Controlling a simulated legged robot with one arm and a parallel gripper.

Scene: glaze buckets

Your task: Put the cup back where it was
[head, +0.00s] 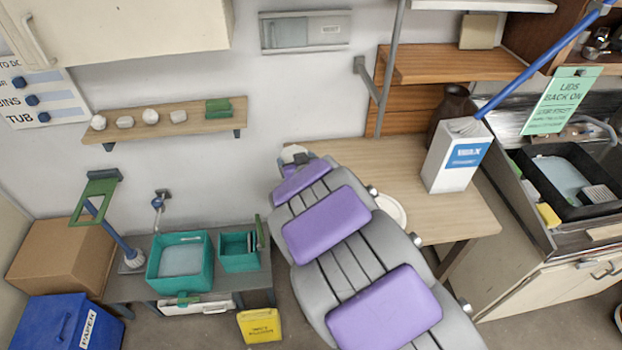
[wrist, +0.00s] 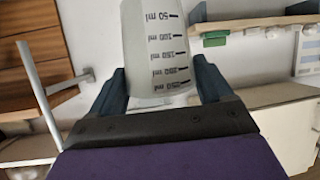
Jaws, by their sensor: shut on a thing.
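The cup (wrist: 155,50) is a translucent, pale measuring cup with dark ml marks. In the wrist view it sits between the two dark blue fingers of my gripper (wrist: 160,82), which is shut on it. In the head view my gripper (head: 298,158) is at the far end of my purple and grey arm, close to the wall and the wooden table's back left corner. A small whitish bit of the cup (head: 292,152) shows there; the rest is hidden by my arm.
The wooden table (head: 455,215) holds a white WAX box (head: 455,160), a brown jug (head: 450,105) and a pale round plate (head: 391,208) partly behind my arm. A wall shelf (head: 165,123) carries several stones and green blocks. Teal tubs (head: 180,280) stand on a low bench at left.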

